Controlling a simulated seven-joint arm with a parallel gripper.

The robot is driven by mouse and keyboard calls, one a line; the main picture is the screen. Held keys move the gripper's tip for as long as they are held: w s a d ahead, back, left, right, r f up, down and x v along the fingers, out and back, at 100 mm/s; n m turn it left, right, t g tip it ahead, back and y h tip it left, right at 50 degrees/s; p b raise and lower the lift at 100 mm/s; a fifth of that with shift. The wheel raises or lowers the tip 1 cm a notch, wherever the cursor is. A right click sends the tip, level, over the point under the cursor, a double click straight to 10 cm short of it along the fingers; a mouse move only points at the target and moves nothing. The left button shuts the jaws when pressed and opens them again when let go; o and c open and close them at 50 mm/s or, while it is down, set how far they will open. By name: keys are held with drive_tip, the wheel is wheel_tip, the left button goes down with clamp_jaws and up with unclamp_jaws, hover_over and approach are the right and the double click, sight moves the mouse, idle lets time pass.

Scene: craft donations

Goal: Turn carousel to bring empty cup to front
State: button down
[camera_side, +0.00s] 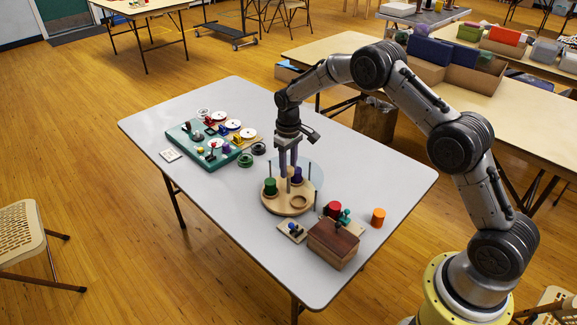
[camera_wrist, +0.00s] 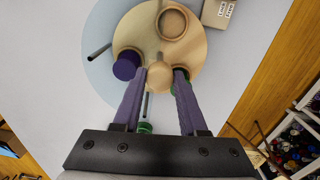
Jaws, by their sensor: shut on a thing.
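The carousel is a round wooden disc (camera_side: 285,207) near the middle of the table; it also shows in the wrist view (camera_wrist: 195,60). It carries a green cylinder (camera_side: 270,187), a purple cylinder (camera_side: 298,174) and an empty ring-shaped cup (camera_side: 300,202). In the wrist view the empty cup (camera_wrist: 173,23) is at the top, the purple cylinder (camera_wrist: 126,66) at the left, and the green one is partly hidden behind the right finger. My gripper (camera_wrist: 160,73) points down, shut on the round wooden centre knob (camera_wrist: 159,77). In the side view my gripper (camera_side: 288,164) stands over the disc's middle.
A brown wooden box (camera_side: 333,243), a red cylinder (camera_side: 334,209), a small switch plate (camera_side: 293,231) and an orange cylinder (camera_side: 378,217) stand at the near right. A teal board (camera_side: 194,152) with several parts lies at the left. Thin upright posts and a clear round sheet are close by the disc.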

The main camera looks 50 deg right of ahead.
drive_tip(key=shift+m, duration=8)
drive_tip(key=shift+c, duration=2.2)
unclamp_jaws()
wheel_tip(320, 180, up, 14)
